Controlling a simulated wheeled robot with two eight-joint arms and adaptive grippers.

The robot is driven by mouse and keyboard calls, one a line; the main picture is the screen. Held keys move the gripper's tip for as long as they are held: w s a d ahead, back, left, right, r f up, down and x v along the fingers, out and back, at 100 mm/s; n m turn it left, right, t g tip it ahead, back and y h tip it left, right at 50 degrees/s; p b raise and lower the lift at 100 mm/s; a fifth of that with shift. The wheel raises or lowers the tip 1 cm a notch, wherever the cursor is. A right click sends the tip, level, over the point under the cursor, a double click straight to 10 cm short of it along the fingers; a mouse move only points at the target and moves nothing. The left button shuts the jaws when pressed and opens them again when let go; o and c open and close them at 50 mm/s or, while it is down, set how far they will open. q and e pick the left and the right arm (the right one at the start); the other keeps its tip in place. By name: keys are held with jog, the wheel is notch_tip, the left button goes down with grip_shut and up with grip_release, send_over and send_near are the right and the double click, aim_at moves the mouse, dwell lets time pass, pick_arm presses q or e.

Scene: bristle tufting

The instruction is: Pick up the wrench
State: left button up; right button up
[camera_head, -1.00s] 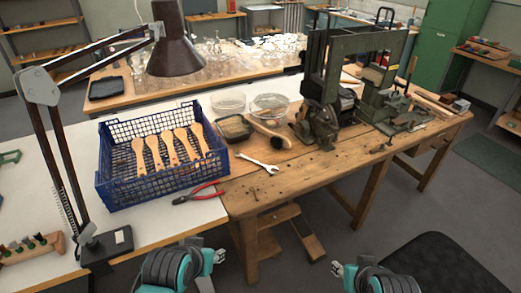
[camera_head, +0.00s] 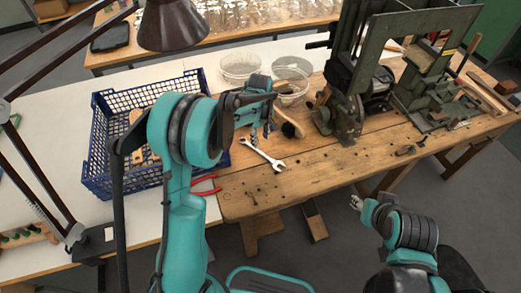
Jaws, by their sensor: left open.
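The silver wrench (camera_head: 264,156) lies flat on the wooden workbench, near its left front part. Its open jaw end points right and toward the front edge. My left gripper (camera_head: 261,135) is open and points down just above and behind the wrench's left end. It looks empty, and I cannot tell its exact height above the bench. My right gripper (camera_head: 357,203) is off the bench's front edge at lower right, away from the wrench. It is too small to tell whether its fingers are apart.
A blue crate (camera_head: 100,150) with wooden brush handles stands left, partly hidden by my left arm. Red-handled pliers (camera_head: 207,185) lie beside it. A brush (camera_head: 290,128) and glass bowls (camera_head: 241,66) are behind the wrench. A green machine (camera_head: 345,110) stands right. A lamp (camera_head: 172,25) hangs at upper left.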

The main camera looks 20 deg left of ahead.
aim_at(261, 152)
pick_arm(q)
jog(key=f, duration=0.3)
jog(key=shift+w+f+b, duration=0.1)
jog(key=shift+w+b, duration=0.2)
jog(key=f, duration=0.2)
jog(key=f+b, duration=0.1)
jog(key=f, duration=0.1)
jog(key=f+b, duration=0.1)
jog(key=f, duration=0.1)
jog(key=shift+w+a, duration=0.1)
jog(key=shift+w, duration=0.2)
jog(key=shift+r, duration=0.15)
jog(key=shift+c, duration=1.2)
grip_shut()
